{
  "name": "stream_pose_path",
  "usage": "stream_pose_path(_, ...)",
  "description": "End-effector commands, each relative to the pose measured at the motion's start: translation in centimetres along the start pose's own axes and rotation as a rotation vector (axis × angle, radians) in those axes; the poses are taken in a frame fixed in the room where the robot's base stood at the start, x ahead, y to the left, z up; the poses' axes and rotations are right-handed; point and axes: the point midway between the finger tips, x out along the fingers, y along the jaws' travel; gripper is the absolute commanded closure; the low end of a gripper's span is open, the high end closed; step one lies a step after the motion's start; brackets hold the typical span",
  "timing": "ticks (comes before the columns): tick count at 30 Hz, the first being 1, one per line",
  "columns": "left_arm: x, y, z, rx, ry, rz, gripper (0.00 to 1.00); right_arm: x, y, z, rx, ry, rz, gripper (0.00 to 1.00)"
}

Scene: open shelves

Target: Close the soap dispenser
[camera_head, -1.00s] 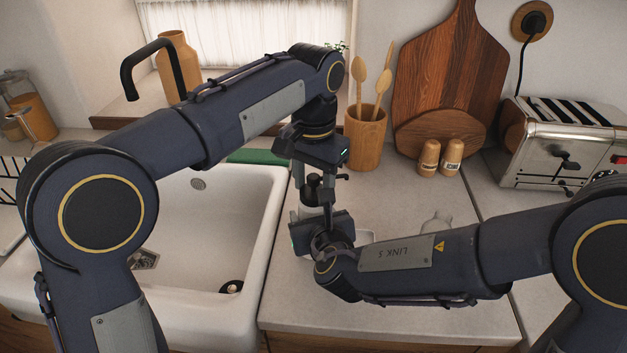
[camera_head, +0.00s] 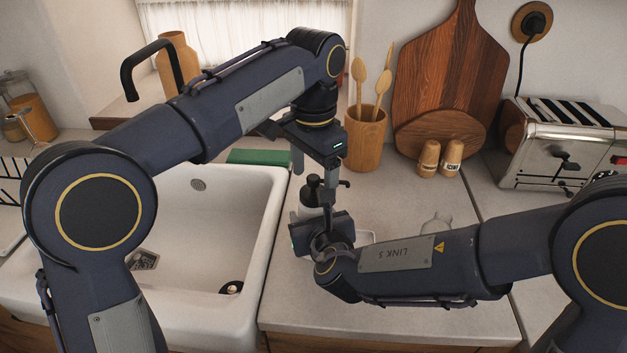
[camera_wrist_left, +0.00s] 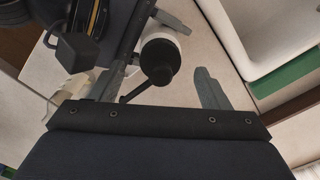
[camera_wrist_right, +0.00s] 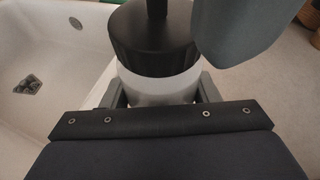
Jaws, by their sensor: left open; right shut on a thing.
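The soap dispenser is a white bottle with a black pump top (camera_head: 313,186), standing upright on the counter left of centre, its nozzle pointing right. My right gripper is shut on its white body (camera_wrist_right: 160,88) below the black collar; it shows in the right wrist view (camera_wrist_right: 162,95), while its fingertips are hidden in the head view. My left gripper (camera_head: 314,172) is open above the dispenser, pointing down, with a finger on either side of the pump top. In the left wrist view the black top (camera_wrist_left: 158,62) lies between the spread fingers, apart from the right-hand one.
A white sink (camera_head: 200,215) is directly left of the dispenser. A utensil cup (camera_head: 365,138), two shakers (camera_head: 440,158) and a toaster (camera_head: 560,150) stand behind.

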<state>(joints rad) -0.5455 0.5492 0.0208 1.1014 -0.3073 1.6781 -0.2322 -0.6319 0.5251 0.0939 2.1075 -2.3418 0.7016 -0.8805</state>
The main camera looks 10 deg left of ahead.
Motion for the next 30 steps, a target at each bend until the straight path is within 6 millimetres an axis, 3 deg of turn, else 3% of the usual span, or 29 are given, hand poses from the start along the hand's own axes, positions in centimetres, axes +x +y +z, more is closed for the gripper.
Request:
stream_pose_path(3,-2.2,0.0,-0.1,0.0,0.003,-0.001,0.3,0.0,0.0,-0.1,-0.003,0.001,0.0,1.0)
stream_pose_path(9,-4.7,0.0,-0.1,0.002,0.001,0.0,0.3,0.0,0.0,-0.1,-0.003,0.001,0.0,1.0)
stream_pose_path(20,-5.2,0.0,0.0,0.002,-0.001,0.0,0.3,0.0,0.0,-0.1,-0.003,0.001,0.0,1.0)
stream_pose_path(21,-5.2,0.0,0.0,0.002,-0.001,0.0,0.3,0.0,0.0,-0.1,-0.003,0.001,0.0,0.4)
stream_pose_path(26,-5.2,0.0,0.0,0.001,-0.001,0.0,0.3,0.0,0.0,-0.1,-0.002,0.001,0.0,0.2)
stream_pose_path(30,-5.2,0.0,0.0,0.001,-0.001,0.0,0.3,0.0,0.0,0.0,-0.001,0.001,0.0,0.2)
